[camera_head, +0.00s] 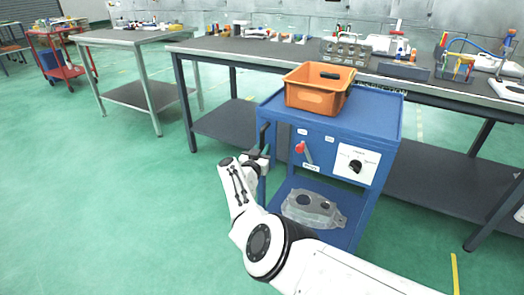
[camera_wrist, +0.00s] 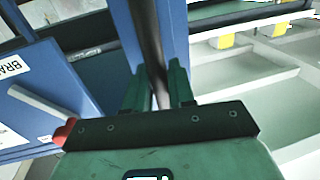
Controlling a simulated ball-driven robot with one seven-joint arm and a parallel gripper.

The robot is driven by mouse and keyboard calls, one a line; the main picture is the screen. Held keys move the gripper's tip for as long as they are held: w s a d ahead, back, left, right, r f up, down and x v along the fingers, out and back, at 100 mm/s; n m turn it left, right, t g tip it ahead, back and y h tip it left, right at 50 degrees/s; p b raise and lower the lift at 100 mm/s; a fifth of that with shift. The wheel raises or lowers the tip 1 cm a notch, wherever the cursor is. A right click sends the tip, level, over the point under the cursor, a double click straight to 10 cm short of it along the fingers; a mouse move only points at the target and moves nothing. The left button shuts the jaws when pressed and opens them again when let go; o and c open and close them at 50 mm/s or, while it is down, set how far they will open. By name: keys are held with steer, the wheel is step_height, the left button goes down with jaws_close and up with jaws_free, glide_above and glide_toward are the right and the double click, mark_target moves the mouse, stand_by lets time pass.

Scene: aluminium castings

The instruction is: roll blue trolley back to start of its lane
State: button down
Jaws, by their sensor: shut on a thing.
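The blue trolley (camera_head: 278,118) stands upright on the green floor in front of the long workbench. My gripper (camera_head: 262,156) is at the trolley's left side, shut on its upright black handle (camera_head: 264,134). In the wrist view the fingers of my gripper (camera_wrist: 158,88) sit on either side of the dark handle bar (camera_wrist: 147,35), with the blue trolley (camera_wrist: 95,75) behind and to the left. The trolley's front carries a red-knobbed lever (camera_head: 300,148) and a white dial panel (camera_head: 355,165). Its wheels are hidden.
An orange bin (camera_head: 312,97) stands on the trolley top, and a grey casting (camera_head: 312,208) lies on its lower shelf. The long workbench (camera_head: 245,50) is close behind. A yellow floor line (camera_head: 455,272) shows at lower right. Open green floor (camera_head: 90,200) lies to the left.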

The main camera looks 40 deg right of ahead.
steer(key=c, duration=1.1)
jaws_free()
steer(key=shift+w+a, duration=0.2)
steer(key=shift+w, duration=0.15)
steer(key=p+v, duration=0.7)
steer(key=v, duration=0.3)
steer(key=shift+s+a, duration=0.25)
steer(key=shift+s, duration=0.05)
